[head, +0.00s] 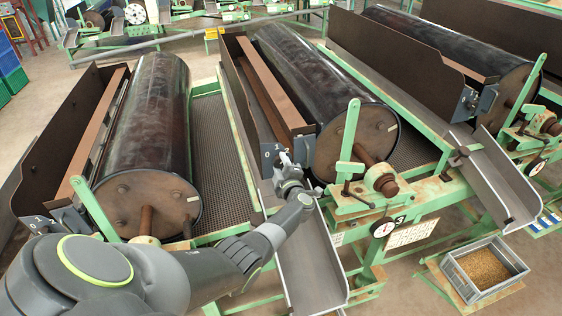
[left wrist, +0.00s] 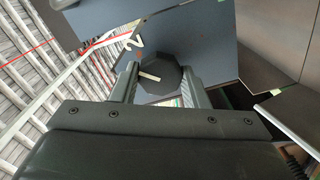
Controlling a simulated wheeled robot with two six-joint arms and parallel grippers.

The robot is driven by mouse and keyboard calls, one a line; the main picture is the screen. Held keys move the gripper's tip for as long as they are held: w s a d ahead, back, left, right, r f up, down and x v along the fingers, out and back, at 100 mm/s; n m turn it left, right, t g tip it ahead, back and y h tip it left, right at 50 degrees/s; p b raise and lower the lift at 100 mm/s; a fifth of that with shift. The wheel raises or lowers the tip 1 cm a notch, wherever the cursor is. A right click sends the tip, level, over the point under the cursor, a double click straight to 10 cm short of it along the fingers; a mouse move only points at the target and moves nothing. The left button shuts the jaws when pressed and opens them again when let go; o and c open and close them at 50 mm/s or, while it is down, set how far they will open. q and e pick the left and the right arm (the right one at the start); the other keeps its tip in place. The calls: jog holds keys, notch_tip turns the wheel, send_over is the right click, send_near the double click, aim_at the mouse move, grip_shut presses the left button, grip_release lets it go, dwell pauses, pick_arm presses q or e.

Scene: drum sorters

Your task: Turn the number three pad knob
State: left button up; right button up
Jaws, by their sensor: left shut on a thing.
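In the left wrist view, a dark faceted knob (left wrist: 170,82) with a white pointer line sits on a blue-grey panel (left wrist: 205,40). A white mark like a 2 and a small red mark show beside it. My left gripper (left wrist: 158,88) has a finger on each side of the knob and is shut on it. In the head view my left gripper (head: 285,165) reaches the small control box (head: 268,152) at the front of the middle drum (head: 318,75). It hides the knob there. My right gripper is not in view.
A dial tag reading 3 (head: 401,219) hangs on the green frame right of the arm. A metal chute (head: 312,262) slopes down just beside my left forearm. Other drums stand left (head: 150,110) and right (head: 450,50). A grain crate (head: 450,270) sits low at right.

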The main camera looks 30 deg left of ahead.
pick_arm(q)
jog(key=m+p, duration=0.1)
jog(key=m, duration=0.2)
jog(key=shift+f+m, duration=0.1)
jog(key=shift+m, duration=0.4)
jog(key=o, duration=1)
